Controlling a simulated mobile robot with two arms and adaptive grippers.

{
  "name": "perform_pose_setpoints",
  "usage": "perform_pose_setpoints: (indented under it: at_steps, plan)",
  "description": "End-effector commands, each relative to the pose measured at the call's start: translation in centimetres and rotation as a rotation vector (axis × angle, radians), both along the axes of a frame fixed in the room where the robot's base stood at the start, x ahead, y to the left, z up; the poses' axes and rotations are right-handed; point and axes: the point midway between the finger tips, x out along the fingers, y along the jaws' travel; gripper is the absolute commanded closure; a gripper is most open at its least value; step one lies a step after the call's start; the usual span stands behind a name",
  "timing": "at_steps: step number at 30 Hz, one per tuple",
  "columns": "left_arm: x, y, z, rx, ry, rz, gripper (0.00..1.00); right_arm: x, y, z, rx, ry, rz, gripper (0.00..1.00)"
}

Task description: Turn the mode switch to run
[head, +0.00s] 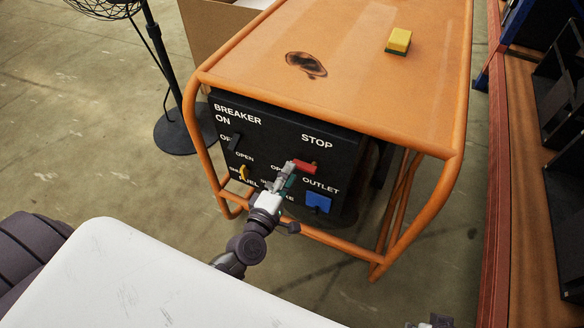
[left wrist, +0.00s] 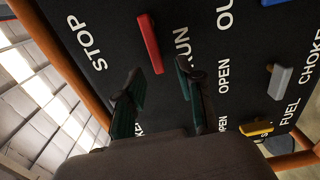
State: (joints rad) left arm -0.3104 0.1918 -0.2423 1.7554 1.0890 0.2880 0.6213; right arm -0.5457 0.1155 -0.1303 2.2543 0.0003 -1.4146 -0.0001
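The mode switch is a red lever (head: 305,166) on the black panel (head: 262,128) of an orange-framed machine. It lies roughly along the lettering, below the word STOP. In the left wrist view the red lever (left wrist: 150,42) sits between the words STOP and RUN. My left gripper (head: 283,174) is in front of the panel, just left of the lever. In the left wrist view its two fingers (left wrist: 158,72) are apart, with one lever end showing between their tips; contact cannot be told. A small part of my right gripper (head: 436,322) shows at the bottom edge.
A blue outlet cover (head: 318,203), a yellow fuel lever (head: 243,173) and a breaker lever (head: 234,143) are on the panel. A grey lever (left wrist: 280,80) is near CHOKE. Orange tubes (head: 200,130) frame the panel. A yellow-green sponge (head: 398,41) lies on top. A fan (head: 175,125) stands left.

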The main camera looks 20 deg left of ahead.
Motion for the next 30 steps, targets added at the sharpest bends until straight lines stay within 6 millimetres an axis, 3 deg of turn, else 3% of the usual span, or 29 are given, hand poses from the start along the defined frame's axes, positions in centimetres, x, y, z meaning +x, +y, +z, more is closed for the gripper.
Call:
perform_pose_setpoints:
  at_steps: [6,12,18,30]
  plan:
    - [-5.0,0.1,-0.1,0.0,0.004,-0.002,0.62,0.0,0.0,0.0,0.0,0.0,-0.001,0.62]
    - [-8.1,0.3,-0.1,0.001,0.003,-0.001,0.62,0.0,0.0,0.0,0.0,0.001,-0.001,0.62]
    - [-9.2,0.3,0.0,-0.001,0.001,-0.001,0.62,0.0,0.0,0.0,0.0,0.001,-0.001,0.62]
    - [-9.2,0.3,0.0,-0.001,0.001,0.0,0.62,0.0,0.0,0.0,-0.001,0.001,-0.001,0.62]
